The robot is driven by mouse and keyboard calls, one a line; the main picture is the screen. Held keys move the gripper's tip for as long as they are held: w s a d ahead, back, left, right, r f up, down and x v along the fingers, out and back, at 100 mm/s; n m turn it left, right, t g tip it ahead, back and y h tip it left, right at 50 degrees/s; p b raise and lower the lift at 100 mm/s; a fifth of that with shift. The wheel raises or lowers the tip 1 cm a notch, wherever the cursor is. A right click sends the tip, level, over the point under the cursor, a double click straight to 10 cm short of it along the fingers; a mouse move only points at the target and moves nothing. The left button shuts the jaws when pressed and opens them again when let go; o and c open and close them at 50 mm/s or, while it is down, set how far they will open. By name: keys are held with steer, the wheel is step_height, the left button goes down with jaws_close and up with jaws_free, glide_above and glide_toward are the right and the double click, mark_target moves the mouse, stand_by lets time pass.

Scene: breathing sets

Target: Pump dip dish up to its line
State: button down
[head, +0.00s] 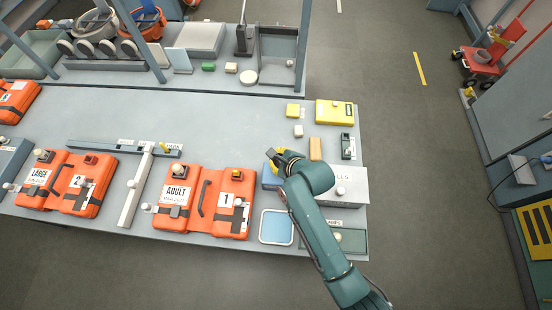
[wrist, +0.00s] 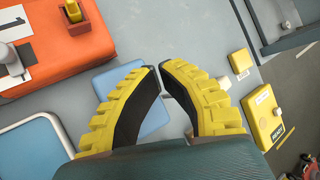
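A flat blue piece (head: 269,180) lies partly under my gripper and shows behind the fingers in the wrist view (wrist: 152,122). I cannot tell which is the dip dish, and no fill line is readable. My gripper (head: 272,154) is above the blue piece. In the wrist view its yellow fingers (wrist: 160,66) nearly meet at the tips, with nothing held between them.
An orange case marked 1 (head: 216,218) lies left of the dish. A grey block (head: 352,188) and a green tray (head: 360,242) are at right, partly behind my arm. A yellow box (head: 334,110) and small blocks stand beyond.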

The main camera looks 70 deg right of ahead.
steer(key=shift+r+p, duration=1.25)
steer(key=shift+r, duration=0.3)
steer(key=shift+f, duration=0.1)
